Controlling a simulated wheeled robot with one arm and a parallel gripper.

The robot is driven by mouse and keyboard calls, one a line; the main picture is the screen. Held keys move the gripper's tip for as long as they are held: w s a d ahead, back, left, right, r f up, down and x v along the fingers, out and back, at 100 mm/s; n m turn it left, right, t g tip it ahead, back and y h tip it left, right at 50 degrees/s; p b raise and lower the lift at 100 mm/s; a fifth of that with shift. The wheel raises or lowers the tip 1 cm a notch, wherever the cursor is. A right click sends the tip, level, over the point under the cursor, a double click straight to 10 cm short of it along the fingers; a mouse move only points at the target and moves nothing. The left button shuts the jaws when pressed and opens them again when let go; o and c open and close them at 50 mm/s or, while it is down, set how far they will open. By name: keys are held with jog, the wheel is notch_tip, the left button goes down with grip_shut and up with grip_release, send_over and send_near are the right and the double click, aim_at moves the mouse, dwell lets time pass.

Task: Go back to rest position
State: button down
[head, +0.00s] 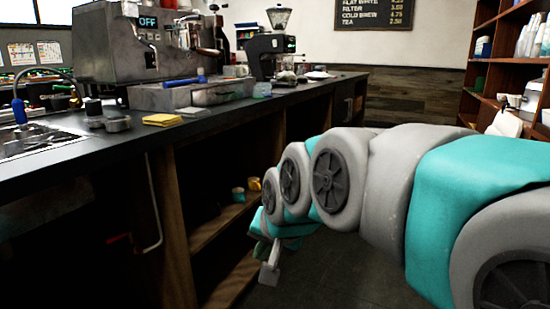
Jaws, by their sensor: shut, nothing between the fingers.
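My gripper (269,265) shows at the lower middle of the head view, at the far end of my grey and teal arm. It points down in front of the open shelves under the counter, over the floor. It is shut and holds nothing. The inner side of the gripper is partly hidden by my own arm. The espresso machine (120,45) stands on the counter at the upper left, with a display that reads OFF.
The dark counter (235,108) runs along the left. On it are a grey box (195,95), a yellow cloth (162,120), a grinder (268,50) and a sink (35,142). A wooden shelf unit (505,70) stands at the right. Some dark floor (340,275) is clear.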

jog(key=s+d+f+n+g+h, duration=0.1)
jog(key=s+d+f+g, duration=0.1)
jog(key=s+d+f, duration=0.3)
jog(key=s+d+f+n+g+h, duration=0.1)
jog(key=s+d+f+g, duration=0.2)
jog(key=s, duration=0.9)
jog(key=s+d+f+n+g+h, duration=0.1)
jog(key=s+d+f+g, duration=0.1)
jog(key=s+d+f, duration=0.5)
jog(key=shift+s+d+f+g, duration=0.35)
jog(key=shift+s+d, duration=0.4)
jog(key=shift+d, duration=0.45)
